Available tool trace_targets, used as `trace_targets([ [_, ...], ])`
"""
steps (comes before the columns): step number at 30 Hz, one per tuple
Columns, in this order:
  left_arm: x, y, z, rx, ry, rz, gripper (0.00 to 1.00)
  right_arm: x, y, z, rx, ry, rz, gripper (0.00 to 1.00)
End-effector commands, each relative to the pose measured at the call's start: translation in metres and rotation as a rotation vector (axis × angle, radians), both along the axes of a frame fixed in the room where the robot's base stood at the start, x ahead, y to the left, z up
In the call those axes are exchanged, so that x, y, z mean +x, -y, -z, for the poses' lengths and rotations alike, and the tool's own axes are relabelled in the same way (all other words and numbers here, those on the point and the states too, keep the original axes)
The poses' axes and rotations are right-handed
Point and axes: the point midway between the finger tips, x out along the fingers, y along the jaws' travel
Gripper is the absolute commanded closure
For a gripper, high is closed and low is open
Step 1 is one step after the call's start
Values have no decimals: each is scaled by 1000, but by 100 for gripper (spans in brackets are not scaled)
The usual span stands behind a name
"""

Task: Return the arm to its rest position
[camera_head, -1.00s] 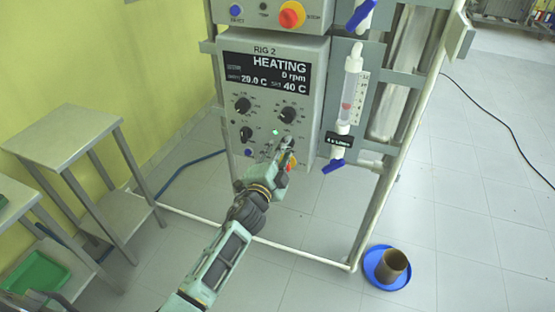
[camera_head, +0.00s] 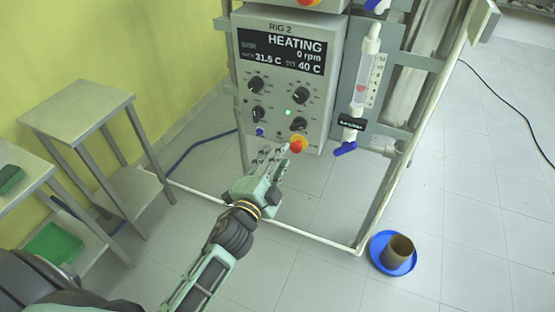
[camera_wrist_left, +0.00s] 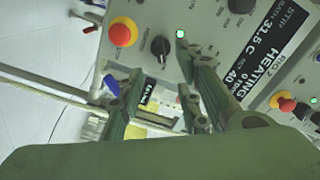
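My left arm reaches in from the bottom of the head view. Its gripper (camera_head: 272,156) is just below and left of the RIG 2 control box (camera_head: 283,75), apart from the panel. In the left wrist view the fingers (camera_wrist_left: 155,85) are spread with nothing between them. The panel shows beyond them, with a dark knob (camera_wrist_left: 160,46) and a red button on a yellow base (camera_wrist_left: 123,32). The display (camera_head: 281,52) reads HEATING, 0 rpm, 31.5 C and 40 C. A green light (camera_head: 288,112) is lit. My right gripper is not in view.
The rig's metal frame (camera_head: 385,195) stands around the box, with a flowmeter (camera_head: 367,75) at right. A steel stand (camera_head: 78,102) and a shelf with a green tray (camera_head: 55,243) are at left. Open floor lies at right.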

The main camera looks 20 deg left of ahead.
Motion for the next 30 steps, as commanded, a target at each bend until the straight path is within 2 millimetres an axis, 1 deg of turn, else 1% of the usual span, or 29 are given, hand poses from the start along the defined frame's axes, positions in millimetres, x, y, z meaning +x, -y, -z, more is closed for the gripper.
trace_targets([
  [8,0,0,2,-2,-4,0,68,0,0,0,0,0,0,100],
  [10,0,0,13,-12,-25,0,68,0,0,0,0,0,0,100],
  [11,-1,0,22,-21,-42,-1,68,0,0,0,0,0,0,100],
  [14,-6,0,70,-69,-136,-5,68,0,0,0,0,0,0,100],
  [15,-10,0,96,-96,-188,-9,68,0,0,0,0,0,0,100],
  [17,-21,0,140,-143,-274,-20,68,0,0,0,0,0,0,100],
  [18,-30,0,170,-175,-335,-29,68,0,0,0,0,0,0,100],
  [20,-47,-1,213,-222,-424,-49,68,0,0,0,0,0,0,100],
  [21,-61,-2,241,-254,-483,-64,68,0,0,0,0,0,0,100],
  [23,-84,-3,282,-298,-570,-90,68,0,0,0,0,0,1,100],
  [24,-101,-4,308,-328,-627,-110,68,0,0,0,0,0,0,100],
  [26,-128,-5,344,-370,-711,-143,68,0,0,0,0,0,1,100],
  [27,-149,-6,368,-397,-768,-167,68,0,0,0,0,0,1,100],
  [29,-181,-8,400,-439,-851,-209,68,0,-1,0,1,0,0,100],
  [30,-205,-9,421,-464,-905,-238,68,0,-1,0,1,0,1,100],
])
